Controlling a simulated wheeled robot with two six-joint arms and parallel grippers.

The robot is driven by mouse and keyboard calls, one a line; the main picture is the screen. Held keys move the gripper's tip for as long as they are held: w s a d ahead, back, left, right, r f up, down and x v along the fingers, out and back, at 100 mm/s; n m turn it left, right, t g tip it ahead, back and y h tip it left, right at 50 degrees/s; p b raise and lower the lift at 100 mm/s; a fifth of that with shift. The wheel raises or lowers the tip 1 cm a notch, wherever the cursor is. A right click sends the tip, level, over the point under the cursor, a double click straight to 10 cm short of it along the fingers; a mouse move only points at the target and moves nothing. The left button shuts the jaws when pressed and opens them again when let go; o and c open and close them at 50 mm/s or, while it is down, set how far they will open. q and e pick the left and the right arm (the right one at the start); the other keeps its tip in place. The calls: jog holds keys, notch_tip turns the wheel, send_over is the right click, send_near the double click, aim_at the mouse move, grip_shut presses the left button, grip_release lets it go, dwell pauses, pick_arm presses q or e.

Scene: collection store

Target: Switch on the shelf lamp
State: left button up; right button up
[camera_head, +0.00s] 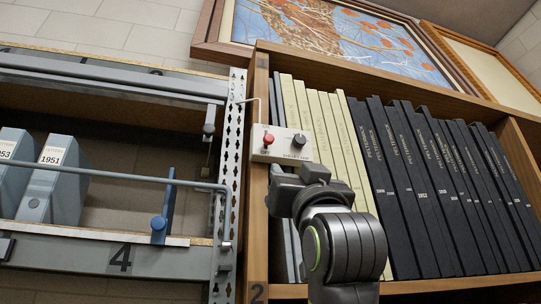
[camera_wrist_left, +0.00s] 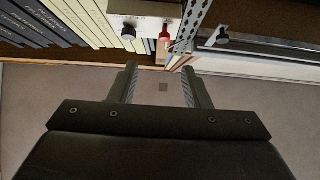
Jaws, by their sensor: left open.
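A small pale switch box (camera_head: 281,150) is fixed at the left upright of the wooden bookcase. It carries a red lever or knob (camera_head: 267,141) on the left and a black round knob (camera_head: 299,140) on the right; its lettering is too small to read surely. My left gripper (camera_head: 283,176) is just below the box, apart from the controls. In the left wrist view, the open, empty jaws (camera_wrist_left: 160,72) point towards the box (camera_wrist_left: 147,10), with the red control (camera_wrist_left: 164,36) beyond and between the fingertips and the black knob (camera_wrist_left: 128,32) to the left. No lamp is visible. My right gripper is out of view.
Cream books (camera_head: 320,120) and black volumes (camera_head: 408,170) fill the bookcase right of the box. A perforated metal post (camera_head: 230,150) and grey shelving with a rail (camera_head: 120,177) stand close on the left. Framed pictures (camera_head: 330,35) are above.

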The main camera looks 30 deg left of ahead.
pick_arm(q)
jog(key=s+r, duration=0.1)
jog(key=p, duration=1)
send_near(270, 140)
jog(key=x, duration=0.7)
jog(key=shift+s+d+r, duration=0.1)
jog(key=shift+w+a+r+n+g+y+p, duration=0.3)
jog(key=shift+w+a+r+p, duration=0.2)
jog(key=shift+p, duration=0.2)
grip_shut()
